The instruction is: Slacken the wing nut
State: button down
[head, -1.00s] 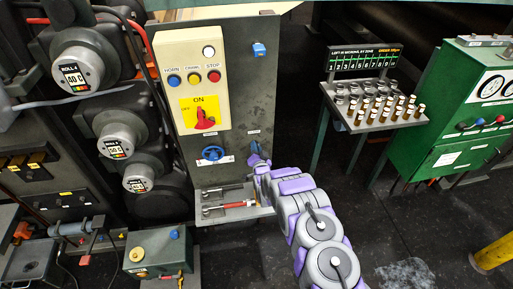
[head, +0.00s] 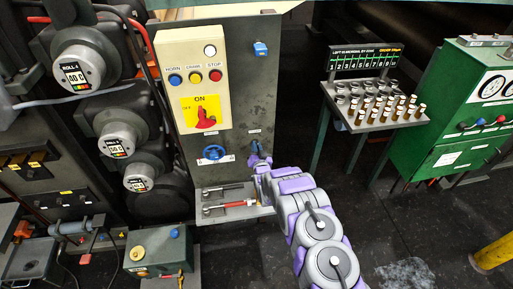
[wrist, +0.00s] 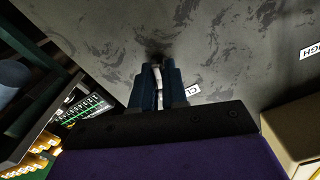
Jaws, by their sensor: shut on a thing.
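My gripper (head: 257,148) is at the lower right of the grey upright panel (head: 240,90). Its dark blue fingers (wrist: 157,72) point at the panel face in the wrist view. They are shut on a narrow, pale metal piece, which I take to be the wing nut (wrist: 157,86). Only a slim strip of it shows between the fingers. In the head view the fingers and arm hide it. A small white label (wrist: 192,90) is on the panel beside the right finger.
A blue handwheel (head: 213,153) is on the panel left of my gripper. A shelf with tools (head: 230,213) juts out just below. The control box (head: 190,100) with a red switch is above left. A sample table (head: 375,118) stands to the right.

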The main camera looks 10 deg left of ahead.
jog(key=shift+s+f, duration=0.1)
jog(key=shift+f, duration=0.25)
jog(key=c, duration=1.3)
grip_release()
jog(key=shift+a, duration=0.1)
jog(key=shift+c, duration=0.2)
jog(key=shift+o, duration=0.5)
jog(key=shift+r, duration=0.15)
jog(key=p+v, duration=0.2)
jog(key=v, duration=1.5)
